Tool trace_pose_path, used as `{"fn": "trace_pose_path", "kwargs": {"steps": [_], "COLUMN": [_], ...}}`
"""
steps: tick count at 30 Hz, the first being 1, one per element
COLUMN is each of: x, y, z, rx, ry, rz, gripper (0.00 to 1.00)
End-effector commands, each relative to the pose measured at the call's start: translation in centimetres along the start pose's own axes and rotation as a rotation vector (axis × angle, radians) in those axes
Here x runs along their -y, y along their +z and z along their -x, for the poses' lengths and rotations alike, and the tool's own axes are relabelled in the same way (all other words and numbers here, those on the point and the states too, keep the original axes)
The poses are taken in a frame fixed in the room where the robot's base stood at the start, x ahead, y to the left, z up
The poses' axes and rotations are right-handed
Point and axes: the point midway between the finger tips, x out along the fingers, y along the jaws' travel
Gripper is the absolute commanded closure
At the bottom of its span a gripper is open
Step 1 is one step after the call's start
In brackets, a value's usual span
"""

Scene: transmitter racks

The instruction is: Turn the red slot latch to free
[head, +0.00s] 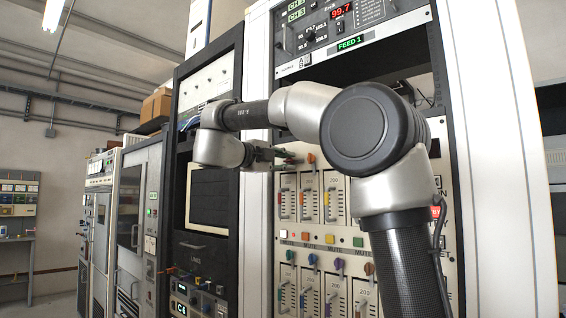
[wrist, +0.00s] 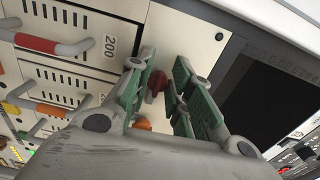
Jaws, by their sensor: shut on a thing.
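The red slot latch (wrist: 154,84) is a small red knob on the pale rack panel, between my gripper's fingers in the wrist view. My gripper (wrist: 164,92) is shut on it, with a green-padded finger on either side. The fingers partly cover the latch, so its exact turn angle is hard to tell. In the head view my gripper (head: 278,156) is at the upper left corner of the pale module rack, and the latch is hidden behind it.
A module with a red handle (wrist: 38,43) and the number 200 is close to the fingers. An orange part (wrist: 143,123) lies just below the latch in the wrist view. An orange knob (head: 311,158) tops a neighbouring module. A dark screen (head: 208,196) is in the rack to the left.

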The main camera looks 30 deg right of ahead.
Motion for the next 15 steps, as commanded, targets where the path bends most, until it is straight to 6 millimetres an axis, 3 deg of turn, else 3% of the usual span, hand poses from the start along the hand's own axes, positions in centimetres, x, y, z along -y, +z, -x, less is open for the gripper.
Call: {"fn": "trace_pose_path", "kwargs": {"steps": [3,4,6,15], "x": [0.03,0.03,0.03,0.0], "y": [0.08,0.08,0.07,0.04], "z": [0.01,0.01,0.01,0.1], "rx": [0.003,0.003,0.002,0.001], "ry": [-0.001,-0.001,-0.001,0.0], "rz": [0.0,0.0,0.0,-0.001], "gripper": [1.0,0.75,0.66,0.66]}}
